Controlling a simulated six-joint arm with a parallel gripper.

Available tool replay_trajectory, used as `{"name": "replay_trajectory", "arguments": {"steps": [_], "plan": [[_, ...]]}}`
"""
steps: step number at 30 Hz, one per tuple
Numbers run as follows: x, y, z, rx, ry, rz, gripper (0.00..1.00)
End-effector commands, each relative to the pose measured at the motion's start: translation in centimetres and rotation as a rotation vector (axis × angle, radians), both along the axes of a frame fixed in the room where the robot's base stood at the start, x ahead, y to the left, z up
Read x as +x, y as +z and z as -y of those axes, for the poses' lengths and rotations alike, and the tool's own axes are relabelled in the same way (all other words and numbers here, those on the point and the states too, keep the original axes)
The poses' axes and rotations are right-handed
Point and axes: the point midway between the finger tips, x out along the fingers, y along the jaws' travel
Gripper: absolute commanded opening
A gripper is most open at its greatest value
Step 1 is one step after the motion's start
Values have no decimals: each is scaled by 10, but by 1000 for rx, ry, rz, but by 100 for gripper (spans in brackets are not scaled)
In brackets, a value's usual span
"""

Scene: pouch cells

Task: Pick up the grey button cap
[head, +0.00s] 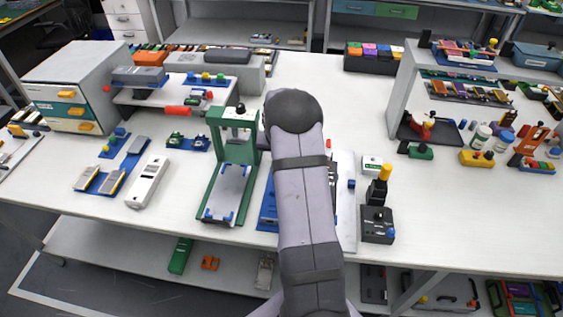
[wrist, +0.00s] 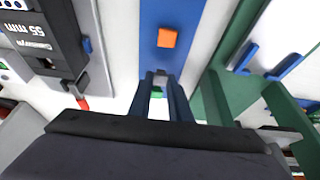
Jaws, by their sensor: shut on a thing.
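In the wrist view my gripper (wrist: 160,80) points at the bench, its two dark blue-grey fingers close together. They are shut on a small grey piece (wrist: 160,77), which looks like the grey button cap; only a little of it shows between the tips. A small green spot shows between the fingers just below it. Beyond the tips is a blue strip (wrist: 190,22) with an orange square block (wrist: 166,38) on it. In the head view my arm hides the gripper and the cap.
A green press frame (head: 232,165) stands left of my arm; its green parts (wrist: 212,100) are close right of the fingers in the wrist view. A black box (head: 377,225) with a blue knob stands to the right. The bench (head: 450,220) is clear at front right.

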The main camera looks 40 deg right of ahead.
Motion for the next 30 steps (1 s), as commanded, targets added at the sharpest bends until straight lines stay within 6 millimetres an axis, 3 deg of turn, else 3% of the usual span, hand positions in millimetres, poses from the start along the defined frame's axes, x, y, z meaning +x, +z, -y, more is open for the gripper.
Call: {"name": "replay_trajectory", "arguments": {"steps": [9, 15, 30], "plan": [[1, 52, 0, -2, 0, 5, 0], [0, 75, 0, -1, 0, 2, 0], [-1, 84, 1, 1, -2, 1, 0]]}}
